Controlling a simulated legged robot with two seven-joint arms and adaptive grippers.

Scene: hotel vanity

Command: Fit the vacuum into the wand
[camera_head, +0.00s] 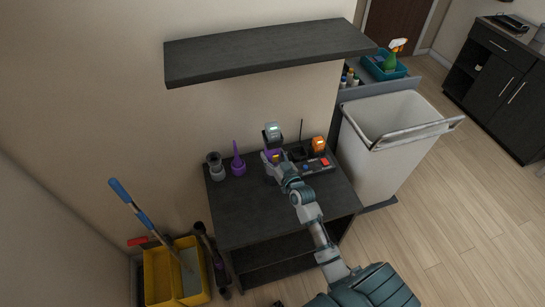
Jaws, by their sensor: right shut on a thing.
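My right gripper (268,157) reaches over the dark table and is shut on a purple and grey item (273,171), which looks like the handheld vacuum. The gripper hides much of it, so I cannot tell whether it is lifted. A long dark stick with purple parts (211,258), probably the wand, leans between the table's left side and the yellow bucket. Its ends are hard to make out. My left gripper is not in view.
The dark table (240,212) holds a grey cup-shaped piece (216,167), a purple nozzle (238,163) and an orange-topped item (319,146). A yellow mop bucket (159,277) stands left, a white bin (375,155) right. A dark shelf (260,52) overhangs the table.

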